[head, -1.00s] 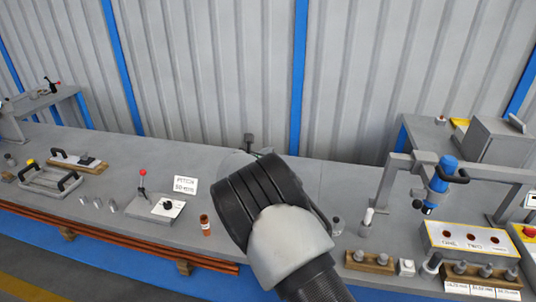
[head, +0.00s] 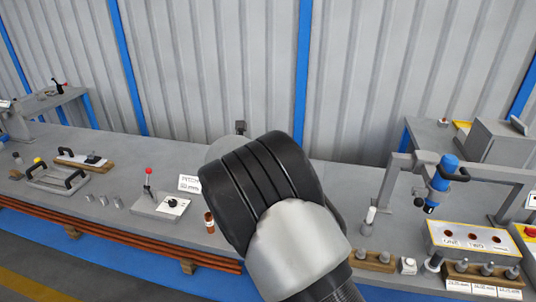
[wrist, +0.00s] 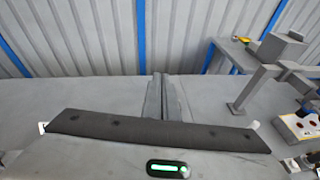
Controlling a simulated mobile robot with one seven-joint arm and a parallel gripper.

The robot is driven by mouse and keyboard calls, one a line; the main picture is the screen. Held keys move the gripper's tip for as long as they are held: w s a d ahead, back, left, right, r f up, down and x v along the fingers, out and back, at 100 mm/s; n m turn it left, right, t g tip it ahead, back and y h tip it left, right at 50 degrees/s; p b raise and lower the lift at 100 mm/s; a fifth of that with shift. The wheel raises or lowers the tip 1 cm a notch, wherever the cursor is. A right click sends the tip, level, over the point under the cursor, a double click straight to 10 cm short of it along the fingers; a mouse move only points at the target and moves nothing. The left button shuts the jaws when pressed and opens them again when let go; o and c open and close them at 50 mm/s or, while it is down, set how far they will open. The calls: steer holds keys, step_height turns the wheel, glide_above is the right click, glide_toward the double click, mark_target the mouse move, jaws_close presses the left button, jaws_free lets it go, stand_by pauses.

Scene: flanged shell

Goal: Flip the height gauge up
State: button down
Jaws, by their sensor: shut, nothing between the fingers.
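I cannot make out a height gauge for certain in either view. The middle of the bench is hidden behind my black and grey arm in the head view. My gripper (wrist: 161,77) is shut and empty in the wrist view, its fingers pointing away over bare grey bench. In the head view only a small dark tip and part of a pale round shape show past the arm, and they look like mine. A blue tool with a black handle (head: 441,177) hangs on a grey stand (head: 398,180) at the right, well apart from my gripper.
A labelled block (head: 470,238) and wooden peg racks (head: 374,262) stand right. A corrugated wall (head: 215,70) closes the back.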

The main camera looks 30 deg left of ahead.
steer(key=shift+s+r, duration=0.55)
steer(key=shift+r, duration=0.4)
steer(key=shift+s+r, duration=0.5)
steer(key=shift+r, duration=0.4)
steer(key=d+r+m+g+h, duration=0.1)
steer(key=d+r+m+h, duration=0.3)
steer(key=d, duration=0.6)
steer(key=d+r+m+g+y, duration=0.15)
steer(key=d+m, duration=0.35)
steer(key=d, duration=0.5)
steer(key=d+r+m+g+h, duration=0.25)
steer(key=d+m, duration=0.25)
steer(key=d, duration=0.5)
steer(key=s+d+r+m+g, duration=0.25)
steer(key=s+d+m, duration=0.7)
steer(key=d, duration=0.55)
steer(key=s+d+f+m+y, duration=0.1)
steer(key=s+d+m, duration=0.2)
steer(key=s+m, duration=0.3)
steer(key=s+d+f+m+g+y+p, duration=0.1)
steer(key=s+m, duration=0.5)
steer(key=s, duration=1.1)
steer(key=shift+d+f+m+y, duration=0.4)
steer(key=shift+d+y, duration=0.3)
steer(key=shift+d, duration=0.2)
steer(key=shift+g, duration=0.25)
